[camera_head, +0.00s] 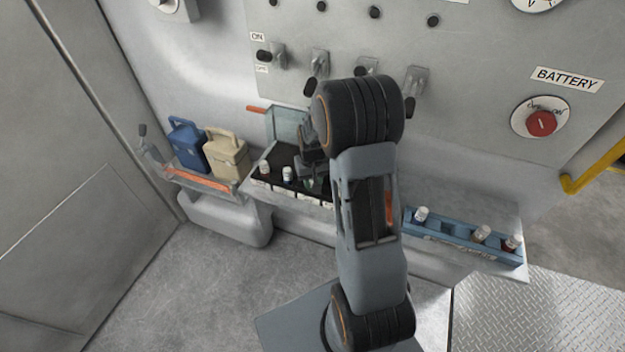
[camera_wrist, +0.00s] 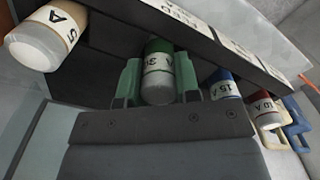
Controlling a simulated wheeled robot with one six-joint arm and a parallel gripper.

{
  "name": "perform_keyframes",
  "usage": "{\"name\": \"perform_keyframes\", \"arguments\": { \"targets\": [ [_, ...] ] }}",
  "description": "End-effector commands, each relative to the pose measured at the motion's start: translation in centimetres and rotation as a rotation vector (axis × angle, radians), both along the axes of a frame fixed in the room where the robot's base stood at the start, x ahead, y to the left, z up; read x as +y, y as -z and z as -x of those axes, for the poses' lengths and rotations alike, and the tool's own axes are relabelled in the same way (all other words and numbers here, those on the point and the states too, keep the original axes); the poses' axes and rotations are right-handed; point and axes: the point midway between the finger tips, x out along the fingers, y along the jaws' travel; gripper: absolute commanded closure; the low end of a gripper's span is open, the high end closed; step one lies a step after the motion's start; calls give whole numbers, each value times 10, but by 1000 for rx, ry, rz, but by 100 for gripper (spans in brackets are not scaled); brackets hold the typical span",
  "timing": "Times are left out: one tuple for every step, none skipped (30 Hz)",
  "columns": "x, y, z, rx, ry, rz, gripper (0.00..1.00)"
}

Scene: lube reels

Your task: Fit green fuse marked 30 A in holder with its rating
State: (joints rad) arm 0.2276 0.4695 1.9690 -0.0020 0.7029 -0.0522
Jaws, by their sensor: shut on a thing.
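The green fuse marked 30 A (camera_wrist: 158,78) is white with a green band. In the wrist view it sits between the two green fingers of my gripper (camera_wrist: 156,82), which is shut on it. My gripper (camera_head: 315,183) also shows in the head view, over the black holder block (camera_head: 259,187), partly behind my arm. The block also shows in the wrist view (camera_wrist: 110,60), with the held fuse in line with its other fuses. I cannot tell how deep the held fuse sits, and its holder's rating label is not readable.
Blue 15 A (camera_wrist: 222,84) and red 10 A (camera_wrist: 264,108) fuses stand on one side of it, a tan 5 A fuse (camera_wrist: 47,36) on the other. A blue rack (camera_head: 458,240) holds several fuses at right. Blue (camera_head: 186,143) and beige (camera_head: 226,158) jugs stand left.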

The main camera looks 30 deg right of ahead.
Motion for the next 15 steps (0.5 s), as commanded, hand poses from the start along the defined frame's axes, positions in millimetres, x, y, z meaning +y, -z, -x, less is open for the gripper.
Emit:
{"name": "perform_keyframes", "arguments": {
  "targets": [
    [0,3,0,0,0,0,93],
    [0,3,0,0,0,0,69],
    [0,2,0,0,0,0,65],
    [0,2,0,0,0,0,62],
    [0,2,0,0,0,0,59],
    [0,2,0,0,0,0,55],
    [0,2,0,0,0,0,52],
    [0,2,0,0,0,0,50],
    [0,2,0,0,0,0,46],
    [0,2,0,0,0,0,44],
    [0,2,0,0,0,0,44],
    [0,2,0,0,0,0,44],
    [0,2,0,0,0,0,44],
    [0,2,0,0,0,0,44],
    [0,2,0,0,0,0,44]
  ]
}}
